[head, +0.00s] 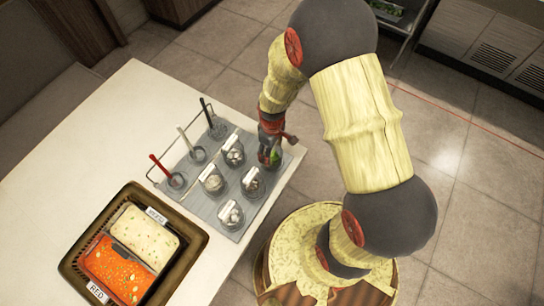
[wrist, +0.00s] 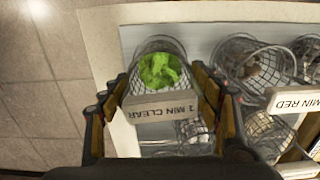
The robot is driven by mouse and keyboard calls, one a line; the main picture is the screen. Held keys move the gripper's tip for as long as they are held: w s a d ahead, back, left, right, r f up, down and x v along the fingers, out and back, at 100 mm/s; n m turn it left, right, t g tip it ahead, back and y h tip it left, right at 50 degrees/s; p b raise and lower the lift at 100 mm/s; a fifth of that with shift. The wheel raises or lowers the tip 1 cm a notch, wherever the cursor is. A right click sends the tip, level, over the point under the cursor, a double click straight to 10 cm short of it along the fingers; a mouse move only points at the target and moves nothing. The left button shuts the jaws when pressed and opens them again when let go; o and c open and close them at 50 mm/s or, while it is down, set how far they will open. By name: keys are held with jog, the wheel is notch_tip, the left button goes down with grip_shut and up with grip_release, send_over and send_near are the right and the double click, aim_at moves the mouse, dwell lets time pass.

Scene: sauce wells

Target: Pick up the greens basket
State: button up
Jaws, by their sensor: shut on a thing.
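The greens basket (wrist: 158,92) is a round wire-mesh basket with bright green leaves (wrist: 160,70) inside and a tag reading "1 MIN CLEAR" (wrist: 160,107). In the wrist view my gripper (wrist: 163,88) has a finger on each side of it, shut on it. In the head view my gripper (head: 271,128) points down at the right back corner of the grey rack (head: 206,207), and the greens (head: 274,157) show just below it. My gripper hides part of the basket there. I cannot tell whether the basket is clear of the rack.
Other tagged baskets (head: 212,183) with pale food stand close by, left and in front. Handled ladles (head: 172,179) stand along the rack's left side. A dark tray (head: 188,250) of red and white soup is at the front left. Floor is open to the right.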

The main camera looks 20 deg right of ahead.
jog(key=shift+s, duration=0.1)
jog(key=c, duration=0.6)
jog(key=shift+r, duration=0.5)
notch_tip(320, 180, up, 2)
jog(key=shift+r+p, duration=0.2)
jog(key=shift+p, duration=0.3)
jog(key=s+r+p, duration=0.1)
jog(key=s+r, duration=0.2)
jog(key=s, duration=0.1)
jog(key=s+a+r, duration=0.1)
jog(key=s+r, duration=0.2)
jog(key=s, duration=0.2)
jog(key=s+a+r+p, duration=0.1)
jog(key=s+r, duration=0.2)
jog(key=s, duration=0.1)
jog(key=shift+s+a+r+p, duration=0.1)
jog(key=shift+s+r+p, duration=0.2)
jog(key=shift+s+r, duration=0.05)
